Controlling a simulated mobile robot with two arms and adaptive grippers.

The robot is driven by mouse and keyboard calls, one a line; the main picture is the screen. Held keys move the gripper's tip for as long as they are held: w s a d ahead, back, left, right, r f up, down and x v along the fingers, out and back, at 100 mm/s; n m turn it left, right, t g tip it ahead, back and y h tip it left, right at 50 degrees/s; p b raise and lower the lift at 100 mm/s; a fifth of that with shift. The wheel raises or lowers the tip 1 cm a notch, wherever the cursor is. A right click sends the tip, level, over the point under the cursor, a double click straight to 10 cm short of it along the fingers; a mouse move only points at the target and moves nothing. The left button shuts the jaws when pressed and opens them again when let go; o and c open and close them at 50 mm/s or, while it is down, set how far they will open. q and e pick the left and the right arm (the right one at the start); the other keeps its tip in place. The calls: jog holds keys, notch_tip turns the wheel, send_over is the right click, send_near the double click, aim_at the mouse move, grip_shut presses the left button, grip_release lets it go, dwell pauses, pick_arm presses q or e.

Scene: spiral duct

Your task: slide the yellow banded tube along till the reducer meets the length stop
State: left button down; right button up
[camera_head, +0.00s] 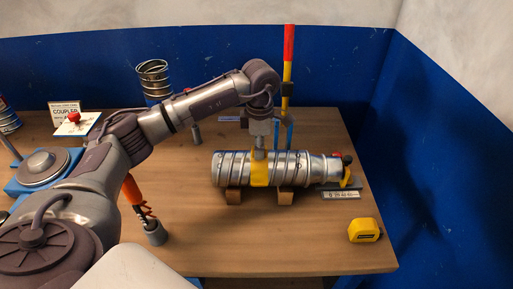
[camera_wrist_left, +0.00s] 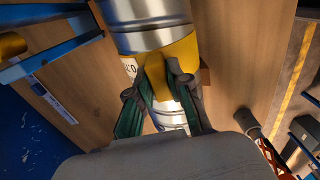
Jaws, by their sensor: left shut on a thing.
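The silver spiral tube (camera_head: 233,169) lies level on wooden cradle blocks, with a yellow band (camera_head: 259,175) around its middle. The reducer (camera_head: 324,168) is the narrower piece at its right end. The length stop (camera_head: 349,178), yellow with a red and black knob, stands just beyond it; I cannot tell whether they touch. My left gripper (camera_head: 260,146) comes down from above onto the band. In the left wrist view its fingers (camera_wrist_left: 162,84) are closed on the yellow band (camera_wrist_left: 180,55), with tube metal (camera_wrist_left: 148,38) beyond. My right gripper is not in view.
Wooden blocks (camera_head: 285,196) carry the tube on the table (camera_head: 220,240). A yellow tape measure (camera_head: 364,230) lies front right. A red and yellow post (camera_head: 288,65) stands behind. An orange-handled tool (camera_head: 133,190) stands left.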

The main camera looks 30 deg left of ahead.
pick_arm(q)
jog(key=shift+w+d, duration=0.25)
jog(key=shift+d, duration=0.15)
jog(key=c, duration=1)
grip_release()
jog(key=shift+d, duration=0.1)
jog(key=shift+r, duration=0.1)
notch_tip(320, 180, up, 12)
